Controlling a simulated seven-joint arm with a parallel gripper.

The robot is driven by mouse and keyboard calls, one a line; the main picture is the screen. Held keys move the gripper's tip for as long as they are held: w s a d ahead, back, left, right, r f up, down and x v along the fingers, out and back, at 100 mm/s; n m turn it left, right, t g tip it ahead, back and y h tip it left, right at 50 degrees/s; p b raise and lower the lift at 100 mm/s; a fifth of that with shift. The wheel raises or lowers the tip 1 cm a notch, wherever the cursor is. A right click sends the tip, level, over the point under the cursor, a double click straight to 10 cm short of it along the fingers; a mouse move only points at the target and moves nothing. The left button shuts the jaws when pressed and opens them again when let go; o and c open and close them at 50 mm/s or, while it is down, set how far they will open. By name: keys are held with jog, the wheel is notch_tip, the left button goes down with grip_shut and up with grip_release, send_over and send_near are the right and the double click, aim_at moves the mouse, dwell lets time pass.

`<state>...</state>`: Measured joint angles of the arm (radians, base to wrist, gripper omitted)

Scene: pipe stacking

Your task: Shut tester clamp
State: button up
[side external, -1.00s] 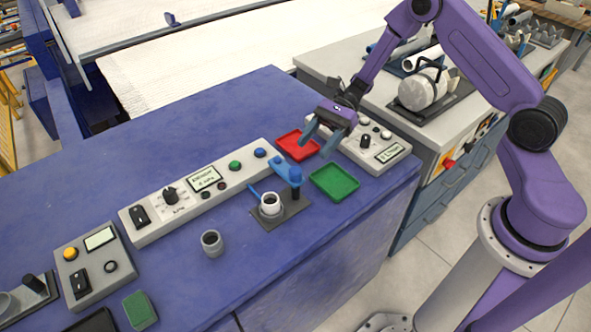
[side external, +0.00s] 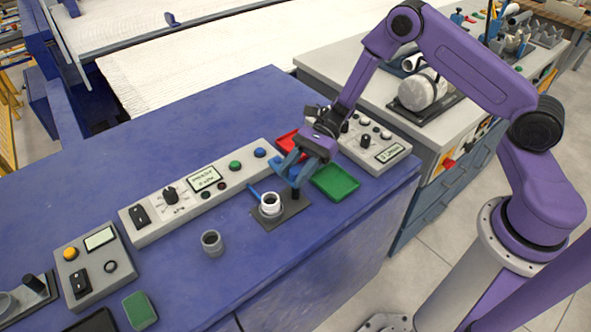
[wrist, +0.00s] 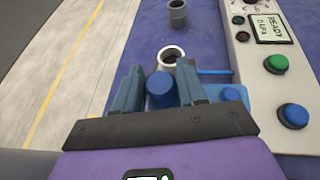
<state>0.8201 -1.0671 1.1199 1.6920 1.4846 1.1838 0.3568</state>
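The tester clamp is a dark plate (side external: 268,222) on the blue bench, with a blue handle and a dark post (side external: 296,194). A white pipe fitting (side external: 269,205) stands upright on the plate; its open ring also shows in the wrist view (wrist: 171,52).
A grey tester panel (side external: 200,190) with green (wrist: 276,64) and blue buttons runs behind the clamp. A grey pipe piece (side external: 212,243) stands in front. Red (side external: 287,140) and green (side external: 336,182) trays lie near my gripper. The bench's front edge is close.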

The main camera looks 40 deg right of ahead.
grip_shut()
jog(key=shift+n+g, duration=0.3)
jog(key=n+g+h, duration=0.1)
jog(key=n+g, duration=0.2)
jog(key=g, duration=0.1)
jog(key=shift+n+h, duration=0.3)
jog(key=shift+h, duration=0.1)
jog(key=n+g+h, duration=0.3)
jog(key=n, duration=0.1)
jog(key=shift+n+g+h, duration=0.3)
jog(key=shift+g+h, duration=0.1)
jog(key=n+g+h, duration=0.2)
jog(key=n+h, duration=0.2)
jog(key=shift+n+h, duration=0.3)
jog(key=shift+h, duration=0.1)
jog(key=shift+r+n+h, duration=0.1)
jog(key=shift+n+h, duration=2.1)
jog(key=shift+h, duration=0.4)
jog(key=shift+s+d, duration=0.1)
